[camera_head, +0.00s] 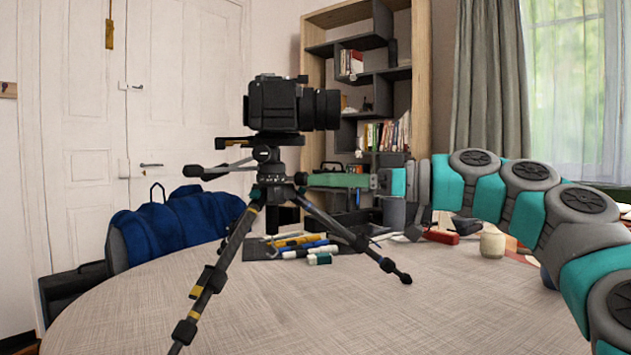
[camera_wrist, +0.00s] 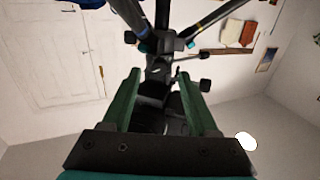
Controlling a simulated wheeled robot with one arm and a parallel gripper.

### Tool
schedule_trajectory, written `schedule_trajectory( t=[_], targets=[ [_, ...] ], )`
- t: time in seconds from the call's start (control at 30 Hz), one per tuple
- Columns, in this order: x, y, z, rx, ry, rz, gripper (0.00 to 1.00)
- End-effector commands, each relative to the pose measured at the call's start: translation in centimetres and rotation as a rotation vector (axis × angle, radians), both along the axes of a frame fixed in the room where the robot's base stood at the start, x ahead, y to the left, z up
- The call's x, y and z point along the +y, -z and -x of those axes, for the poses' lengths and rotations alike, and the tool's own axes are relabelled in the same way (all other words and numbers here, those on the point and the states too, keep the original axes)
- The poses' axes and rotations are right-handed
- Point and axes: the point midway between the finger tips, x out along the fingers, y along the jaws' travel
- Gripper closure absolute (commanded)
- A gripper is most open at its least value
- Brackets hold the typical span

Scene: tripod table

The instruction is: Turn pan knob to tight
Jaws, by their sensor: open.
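A black camera (camera_head: 290,104) sits on the head of a black tripod (camera_head: 268,186) standing on the table. In the head view a small dark knob (camera_head: 300,178) shows on the tripod's right side at my fingertips; I cannot tell for sure that it is the pan knob, or its setting. My gripper (camera_head: 312,181) reaches in level from the right, its green fingers close to the tripod's neck. In the wrist view my gripper (camera_wrist: 158,73) is open, with the dark tripod head (camera_wrist: 160,68) between and just beyond the fingertips. Contact with the knob cannot be made out.
The round table (camera_head: 330,310) is clear in front. A red item (camera_head: 440,236) and a pale jar (camera_head: 492,243) stand near my arm. A blue bag (camera_head: 175,226) is behind the table at left.

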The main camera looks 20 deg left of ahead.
Motion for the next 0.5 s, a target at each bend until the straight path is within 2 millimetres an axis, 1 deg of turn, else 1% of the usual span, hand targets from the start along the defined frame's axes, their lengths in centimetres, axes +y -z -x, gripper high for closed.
schedule_trajectory(
  t=[0.03,0.2,0.3,0.5],
  targets=[
    [0.8,0.1,0.0,0.0,-0.003,0.002,0.4],
    [2.3,0.1,-0.1,0.0,0.0,0.002,0.4],
    [2.7,0.0,-0.1,0.0,0.001,0.0,0.4],
    [2.7,0.0,-0.2,0.0,0.001,0.0,0.4]
  ],
)
